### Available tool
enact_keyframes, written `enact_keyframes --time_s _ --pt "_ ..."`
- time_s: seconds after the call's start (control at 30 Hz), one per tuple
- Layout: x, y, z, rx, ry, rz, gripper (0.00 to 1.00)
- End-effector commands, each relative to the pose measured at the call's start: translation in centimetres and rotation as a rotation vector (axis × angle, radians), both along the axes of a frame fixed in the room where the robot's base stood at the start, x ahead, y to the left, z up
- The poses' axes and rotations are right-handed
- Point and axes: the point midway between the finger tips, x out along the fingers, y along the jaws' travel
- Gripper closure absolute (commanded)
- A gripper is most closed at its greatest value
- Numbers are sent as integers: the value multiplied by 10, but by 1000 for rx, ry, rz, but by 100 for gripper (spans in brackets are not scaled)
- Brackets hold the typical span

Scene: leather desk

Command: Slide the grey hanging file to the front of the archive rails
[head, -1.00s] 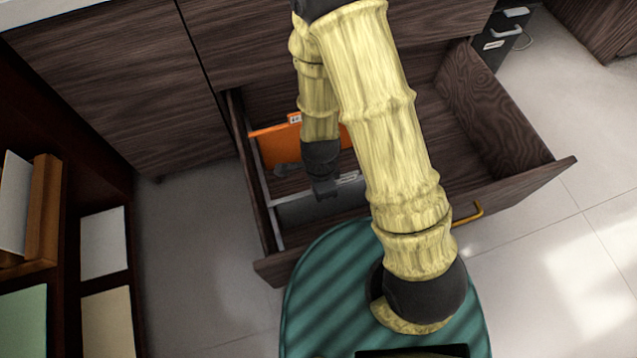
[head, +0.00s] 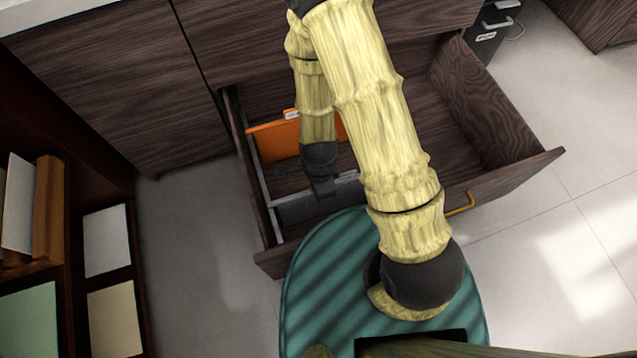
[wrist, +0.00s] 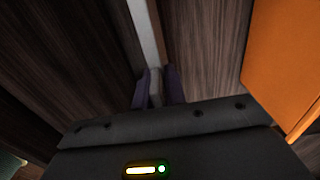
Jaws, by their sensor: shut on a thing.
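The grey hanging file (head: 300,206) hangs in the open drawer in the head view, near the drawer's front, with a pale label on its top edge. My gripper (head: 324,190) is at its top edge and covers part of it. In the wrist view my gripper (wrist: 157,87) has its two dark fingers closed on a narrow pale grey piece, which I take to be part of the grey file. The rest of the file is hidden there. A light archive rail (head: 262,190) runs along the drawer's left side; the other rail is hidden.
An orange hanging file (head: 272,142) hangs farther back, and also shows in the wrist view (wrist: 285,60). The drawer (head: 500,168) has a brass handle (head: 460,205) on its front. A shelf unit (head: 62,120) stands at the left.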

Motion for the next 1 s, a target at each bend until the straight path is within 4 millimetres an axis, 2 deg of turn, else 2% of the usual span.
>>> enact_keyframes --time_s 1.0 --pt "-18 -6 -1 -4 17 -2 100"
